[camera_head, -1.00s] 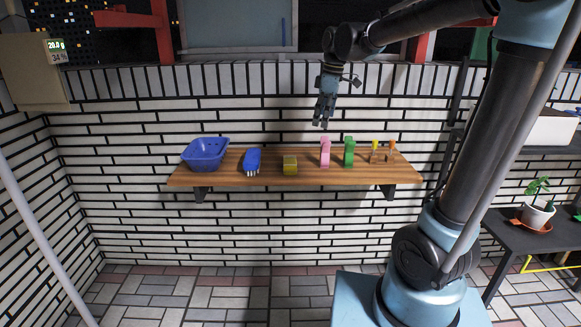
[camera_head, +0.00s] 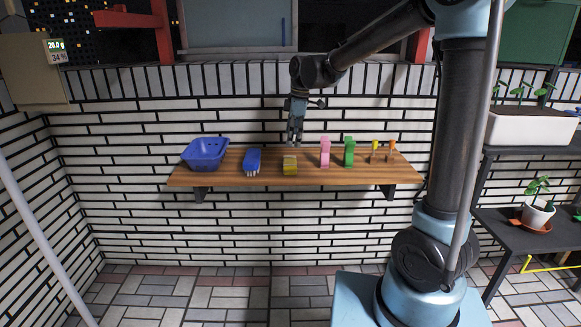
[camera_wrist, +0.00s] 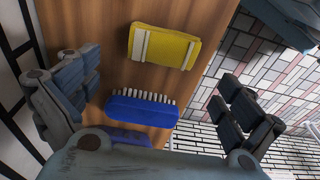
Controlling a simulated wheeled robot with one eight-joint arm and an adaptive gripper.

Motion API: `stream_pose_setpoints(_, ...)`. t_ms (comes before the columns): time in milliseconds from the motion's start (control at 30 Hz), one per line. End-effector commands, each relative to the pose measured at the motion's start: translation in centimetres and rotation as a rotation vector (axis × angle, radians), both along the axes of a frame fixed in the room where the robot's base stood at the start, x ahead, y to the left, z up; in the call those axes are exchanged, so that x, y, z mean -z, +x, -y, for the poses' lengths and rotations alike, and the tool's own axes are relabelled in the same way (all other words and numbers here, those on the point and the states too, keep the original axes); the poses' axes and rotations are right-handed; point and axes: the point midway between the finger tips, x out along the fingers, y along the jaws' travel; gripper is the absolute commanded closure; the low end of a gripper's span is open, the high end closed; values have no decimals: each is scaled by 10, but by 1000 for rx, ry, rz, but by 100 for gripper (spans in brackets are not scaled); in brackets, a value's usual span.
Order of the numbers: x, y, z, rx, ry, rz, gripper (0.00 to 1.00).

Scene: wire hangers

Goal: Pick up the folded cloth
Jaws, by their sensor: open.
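In the wrist view the cloth (camera_wrist: 164,46) is yellow with two white bands and lies flat near the top. My gripper (camera_head: 294,142) points down, close above the shelf and just above and behind the cloth in the head view. In the wrist view my gripper (camera_wrist: 157,75) has its fingers spread wide to either side, with nothing between them touching. The cloth lies beyond the fingertips.
On the wooden shelf (camera_head: 225,178), a blue brush (camera_head: 252,162) and a blue basket (camera_head: 205,153) stand left of the cloth. The brick wall is close behind.

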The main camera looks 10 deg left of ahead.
Motion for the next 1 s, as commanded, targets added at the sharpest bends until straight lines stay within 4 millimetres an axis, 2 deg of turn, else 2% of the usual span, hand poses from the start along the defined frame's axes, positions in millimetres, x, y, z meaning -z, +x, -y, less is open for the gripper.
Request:
stream_pose_setpoints(100,17,0,-3,0,0,0,0)
stream_pose_setpoints(433,38,-2,-4,0,0,0,0)
stream_pose_setpoints(700,73,-4,-6,0,0,0,0)
stream_pose_setpoints(800,80,-5,-7,0,0,0,0)
stream_pose_setpoints(1000,82,-5,-7,0,0,0,0)
